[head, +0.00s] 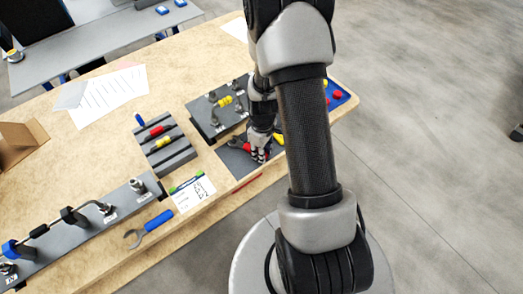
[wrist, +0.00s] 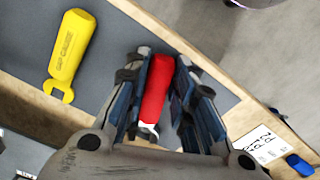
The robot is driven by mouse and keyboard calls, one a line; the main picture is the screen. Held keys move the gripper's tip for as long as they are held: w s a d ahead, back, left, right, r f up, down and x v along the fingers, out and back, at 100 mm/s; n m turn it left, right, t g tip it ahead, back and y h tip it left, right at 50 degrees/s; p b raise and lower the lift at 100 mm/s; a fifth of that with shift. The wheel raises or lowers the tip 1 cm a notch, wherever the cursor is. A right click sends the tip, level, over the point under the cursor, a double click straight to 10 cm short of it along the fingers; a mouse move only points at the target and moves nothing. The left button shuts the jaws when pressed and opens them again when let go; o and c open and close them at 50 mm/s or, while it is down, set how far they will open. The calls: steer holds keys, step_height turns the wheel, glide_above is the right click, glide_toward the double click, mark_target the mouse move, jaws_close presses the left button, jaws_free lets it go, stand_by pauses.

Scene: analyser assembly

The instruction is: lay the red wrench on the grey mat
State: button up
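The grey mat (head: 237,163) lies near the table's front edge, left of my arm; it fills much of the wrist view (wrist: 115,50). My gripper (wrist: 161,62) is low over the mat, its two fingers close along both sides of the red wrench's handle (wrist: 157,88), and appears shut on it. In the head view the red wrench (head: 237,144) shows beside my gripper (head: 260,157). Its metal jaw is partly hidden between the fingers. I cannot tell whether the wrench touches the mat. A yellow wrench (wrist: 72,45) lies on the mat, left of my gripper in the wrist view.
A dark fixture plate (head: 205,118) with posts stands behind the mat. A grey tool rack (head: 172,157) and a label card (head: 193,193) are to the left. A blue-handled wrench (head: 150,229) lies at the front edge. A blue bin (head: 343,103) is right of my arm.

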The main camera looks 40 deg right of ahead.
steer(key=o, duration=0.4)
steer(key=shift+r, duration=0.1)
step_height(320, 180, up, 12)
steer(key=shift+s+f, duration=0.1)
stand_by(0.5)
steer(key=s+a+r+m+t, duration=0.1)
steer(key=s+a+r, duration=0.1)
steer(key=a+r, duration=0.35)
steer(key=s+a+r+m+t, duration=0.1)
steer(key=s+a+r, duration=0.15)
steer(key=r, duration=0.65)
steer(key=s+a+r+m, duration=0.1)
steer(key=s+a+r, duration=0.1)
steer(key=s, duration=0.1)
steer(key=s+a+r+m+t, duration=0.1)
steer(key=s+a+r, duration=0.1)
steer(key=s, duration=0.2)
steer(key=s+a+r+t, duration=0.1)
steer(key=s+a+r, duration=0.1)
steer(key=s+r, duration=0.1)
steer(key=shift+s+a+r+m, duration=0.1)
steer(key=shift+s+a+m, duration=0.15)
steer(key=shift+m, duration=0.15)
